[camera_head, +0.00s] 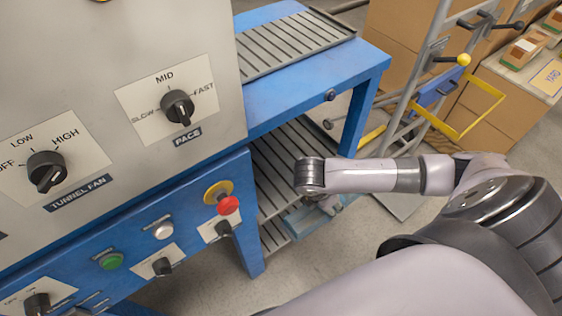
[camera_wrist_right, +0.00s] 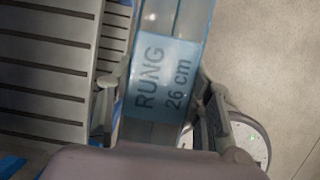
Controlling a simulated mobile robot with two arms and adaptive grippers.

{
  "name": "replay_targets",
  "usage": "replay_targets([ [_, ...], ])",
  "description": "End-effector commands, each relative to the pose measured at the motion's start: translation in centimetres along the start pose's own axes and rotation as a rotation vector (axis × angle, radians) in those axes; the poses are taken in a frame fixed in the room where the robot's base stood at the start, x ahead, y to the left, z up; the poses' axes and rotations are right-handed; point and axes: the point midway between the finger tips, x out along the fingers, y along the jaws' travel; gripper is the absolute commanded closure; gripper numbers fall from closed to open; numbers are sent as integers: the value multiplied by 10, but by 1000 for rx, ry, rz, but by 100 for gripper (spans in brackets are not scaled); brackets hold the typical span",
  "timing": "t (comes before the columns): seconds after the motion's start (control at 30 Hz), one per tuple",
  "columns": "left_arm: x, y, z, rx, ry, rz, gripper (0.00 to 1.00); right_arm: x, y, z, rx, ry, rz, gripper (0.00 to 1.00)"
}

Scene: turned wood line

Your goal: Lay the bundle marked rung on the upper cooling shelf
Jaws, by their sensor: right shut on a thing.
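The bundle marked rung (camera_wrist_right: 165,75) is wrapped in clear blue film, with a blue label reading "RUNG 26 cm". My right gripper (camera_wrist_right: 155,108) has its fingers on both sides of the bundle and is shut on it. In the head view the right gripper (camera_head: 322,205) is low, beside the lower slatted shelf (camera_head: 285,150), mostly hidden under my wrist. Only a bluish bit of the bundle (camera_head: 298,222) shows there. I cannot tell whether the bundle touches the lower shelf. The upper slatted shelf (camera_head: 290,45) is bare where visible. My left gripper is out of view.
A blue frame leg (camera_head: 362,110) stands between the shelves and a grey trolley with a yellow frame (camera_head: 470,115). Cardboard boxes (camera_head: 495,120) stand at right. The control panel (camera_head: 120,85) blocks the left. The upper shelf has a blue border.

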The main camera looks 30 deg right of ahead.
Motion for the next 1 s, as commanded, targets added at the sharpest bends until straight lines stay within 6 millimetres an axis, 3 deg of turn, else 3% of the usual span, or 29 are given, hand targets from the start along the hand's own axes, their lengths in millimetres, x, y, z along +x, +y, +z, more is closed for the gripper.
replay_targets([
  [0.27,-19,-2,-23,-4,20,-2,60,2,57,-1,-5,1,11,99],
  [0.63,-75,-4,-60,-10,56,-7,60,1,149,-2,-5,1,8,99],
  [0.8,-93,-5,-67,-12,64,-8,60,1,169,-1,-7,1,6,99],
  [1.0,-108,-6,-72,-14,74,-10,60,6,179,-3,-10,0,4,99],
])
